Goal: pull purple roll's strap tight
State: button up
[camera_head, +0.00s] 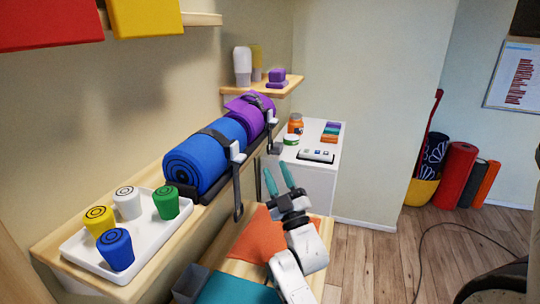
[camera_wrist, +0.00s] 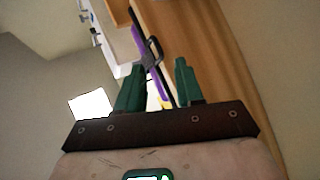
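The purple roll (camera_head: 240,108) lies on the wall shelf behind the blue roll. A dark strap (camera_head: 260,104) goes over it to a pale buckle (camera_head: 271,116) at the shelf's front side. Its tail (camera_head: 274,146) hangs below the buckle. My gripper (camera_head: 277,167) is in front of the shelf, its two green fingers apart and empty. In the head view the fingertips are just below and near the hanging tail, with no clear contact. The wrist view shows a purple strip (camera_wrist: 137,33) and a grey buckle-like loop (camera_wrist: 153,52) beyond the open fingers (camera_wrist: 160,62).
The blue roll (camera_head: 195,162) has its own strap, with a long tail (camera_head: 238,195) hanging left of my gripper. A white cabinet (camera_head: 312,185) stands behind my gripper. Orange cloth (camera_head: 262,238) lies below. Open floor is right.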

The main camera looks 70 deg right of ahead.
aim_at(270, 141)
jog(key=p+x, duration=0.1)
jog(key=x, duration=0.3)
jog(key=shift+w+d+r, duration=0.2)
jog(key=shift+r, duration=0.05)
jog(key=shift+c, duration=0.5)
